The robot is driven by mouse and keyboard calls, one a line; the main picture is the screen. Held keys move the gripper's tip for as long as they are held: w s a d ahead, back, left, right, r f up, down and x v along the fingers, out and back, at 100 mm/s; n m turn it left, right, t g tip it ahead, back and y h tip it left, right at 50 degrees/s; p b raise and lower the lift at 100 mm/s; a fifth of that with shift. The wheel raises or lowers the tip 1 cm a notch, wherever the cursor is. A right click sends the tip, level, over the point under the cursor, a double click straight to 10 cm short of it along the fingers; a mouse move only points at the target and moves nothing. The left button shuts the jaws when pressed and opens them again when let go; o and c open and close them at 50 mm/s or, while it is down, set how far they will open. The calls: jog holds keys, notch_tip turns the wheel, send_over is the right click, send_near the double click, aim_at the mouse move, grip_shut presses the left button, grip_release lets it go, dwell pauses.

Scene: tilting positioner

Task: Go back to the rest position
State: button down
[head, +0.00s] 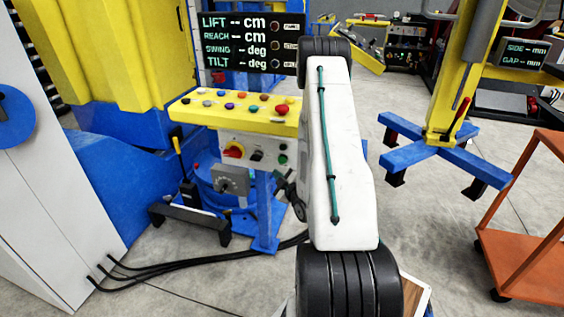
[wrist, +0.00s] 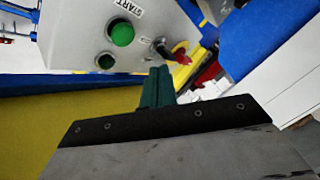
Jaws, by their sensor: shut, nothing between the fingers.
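My gripper (wrist: 157,80) shows in the wrist view as dark green fingers held together, with nothing between them. It points toward a grey control box (wrist: 85,35) with a green button (wrist: 121,33) marked START and a red switch handle (wrist: 179,54). I cannot tell the gap between the fingertips and the box. In the head view my white arm hides much of the middle, and the fingers cannot be made out there. The yellow-topped control desk (head: 235,108) stands just left of my arm, with several coloured buttons on top and a red knob (head: 234,150) on its front.
A large blue and yellow machine (head: 110,55) fills the left, beside a white cabinet (head: 45,200). Black cables (head: 190,262) run over the floor. A yellow post on blue feet (head: 440,155) and an orange cart (head: 525,265) stand at right. Grey floor (head: 435,230) lies clear between.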

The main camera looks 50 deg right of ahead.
dwell(0.3)
jog(key=s+a+f+m+g+y, duration=0.3)
jog(key=s+a+f+m+g, duration=0.15)
jog(key=s+f+g, duration=0.4)
jog(key=s+a+r+g+y, duration=0.1)
jog(key=s+a+r, duration=0.4)
jog(key=a+r, duration=0.6)
jog(key=s+a+r+g+y, duration=0.1)
jog(key=s+a+r+g, duration=0.2)
jog(key=a+r, duration=0.8)
jog(key=s+a+r+g+y, duration=0.1)
jog(key=s+a+r, duration=0.7)
jog(key=r, duration=1)
jog(key=a+m+g, duration=0.1)
jog(key=a, duration=0.1)
jog(key=shift+a+r, duration=0.2)
jog(key=shift+a, duration=0.2)
